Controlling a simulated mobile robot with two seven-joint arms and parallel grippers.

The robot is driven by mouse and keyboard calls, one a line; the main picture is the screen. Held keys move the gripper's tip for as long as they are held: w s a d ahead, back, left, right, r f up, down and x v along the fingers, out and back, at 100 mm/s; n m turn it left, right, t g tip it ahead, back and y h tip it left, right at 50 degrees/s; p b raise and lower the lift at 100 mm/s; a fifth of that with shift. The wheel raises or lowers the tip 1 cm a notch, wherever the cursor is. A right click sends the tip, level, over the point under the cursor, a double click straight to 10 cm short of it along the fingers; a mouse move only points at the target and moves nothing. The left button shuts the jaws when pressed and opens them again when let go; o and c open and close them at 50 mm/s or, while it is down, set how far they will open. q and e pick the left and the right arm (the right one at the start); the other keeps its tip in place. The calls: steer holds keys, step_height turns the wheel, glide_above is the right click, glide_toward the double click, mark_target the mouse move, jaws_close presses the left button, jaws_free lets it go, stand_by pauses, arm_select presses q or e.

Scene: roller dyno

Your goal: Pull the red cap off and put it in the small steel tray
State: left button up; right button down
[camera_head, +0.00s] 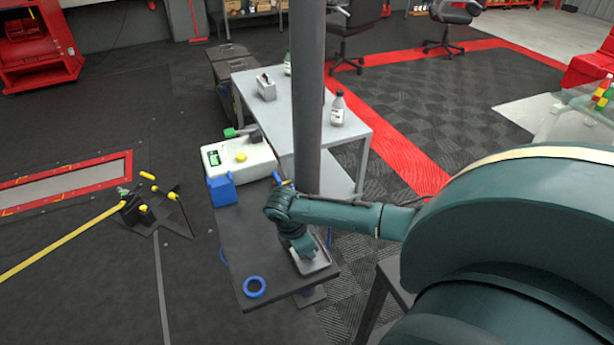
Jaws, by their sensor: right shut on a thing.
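The small steel tray (322,262) lies on the near right part of the dark bench (258,225). My right arm comes in from the right. My right gripper (303,253) points down over the tray and covers part of it. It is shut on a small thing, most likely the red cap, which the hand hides. I cannot tell whether that thing touches the tray. No red cap shows elsewhere. My left gripper is not in view.
A blue ring (254,287) lies on the bench's near left corner. A blue jug (222,190) and a pale box with a green display (238,160) stand behind. A grey table (345,142) holds a white bottle (338,108). A grey post (307,90) rises beside the bench.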

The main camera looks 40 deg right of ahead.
steer(key=shift+f, duration=0.1)
stand_by(0.3)
steer(key=c, duration=1.2)
jaws_free()
steer(key=shift+c, duration=0.2)
steer(key=p+v, duration=0.1)
steer(key=v, duration=1.2)
steer(key=shift+a, duration=0.1)
